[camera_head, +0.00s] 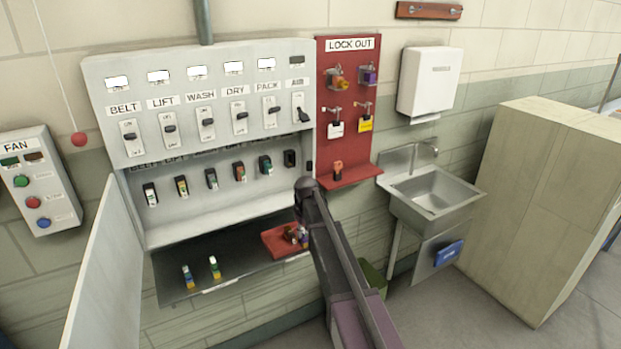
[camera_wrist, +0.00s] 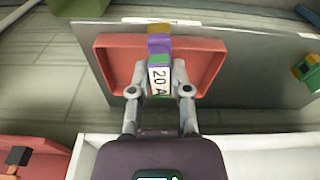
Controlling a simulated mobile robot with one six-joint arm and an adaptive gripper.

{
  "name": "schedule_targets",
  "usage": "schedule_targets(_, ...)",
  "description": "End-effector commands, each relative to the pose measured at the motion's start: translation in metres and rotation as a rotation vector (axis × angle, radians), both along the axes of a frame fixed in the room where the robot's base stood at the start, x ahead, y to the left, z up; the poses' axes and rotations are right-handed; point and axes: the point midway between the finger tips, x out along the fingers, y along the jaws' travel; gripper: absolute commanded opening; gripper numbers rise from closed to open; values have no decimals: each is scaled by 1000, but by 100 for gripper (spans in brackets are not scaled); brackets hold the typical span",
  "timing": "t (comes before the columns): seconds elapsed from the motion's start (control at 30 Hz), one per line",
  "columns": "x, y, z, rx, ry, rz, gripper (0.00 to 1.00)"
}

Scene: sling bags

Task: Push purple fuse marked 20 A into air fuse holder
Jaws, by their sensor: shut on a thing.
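The purple fuse (camera_wrist: 159,46) has a green band and a white label reading 20 A in the wrist view. My gripper (camera_wrist: 160,90) is shut on it, one finger on each side of the label. The fuse is over the red tray (camera_wrist: 112,62); I cannot tell whether it still touches the tray. In the head view my arm partly hides the fuse (camera_head: 304,237) at the tray (camera_head: 275,241). The air fuse holder (camera_head: 290,158) is the rightmost dark holder in the row, under the AIR label, with no coloured fuse showing in it. My gripper is below it.
Several holders with fuses stand left of it, such as the pack holder (camera_head: 265,165). Two loose fuses (camera_head: 187,277) (camera_head: 215,267) stand on the dark shelf (camera_head: 240,262). The AIR switch (camera_head: 300,109) sits above. The red lockout board (camera_head: 345,150) is to the right.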

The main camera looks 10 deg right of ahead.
Motion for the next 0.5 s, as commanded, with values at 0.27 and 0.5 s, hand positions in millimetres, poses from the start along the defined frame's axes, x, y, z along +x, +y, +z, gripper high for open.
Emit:
schedule_targets(0.27,31,34,9,166,-289,191,0)
schedule_targets(0.5,54,44,37,341,-549,250,0)
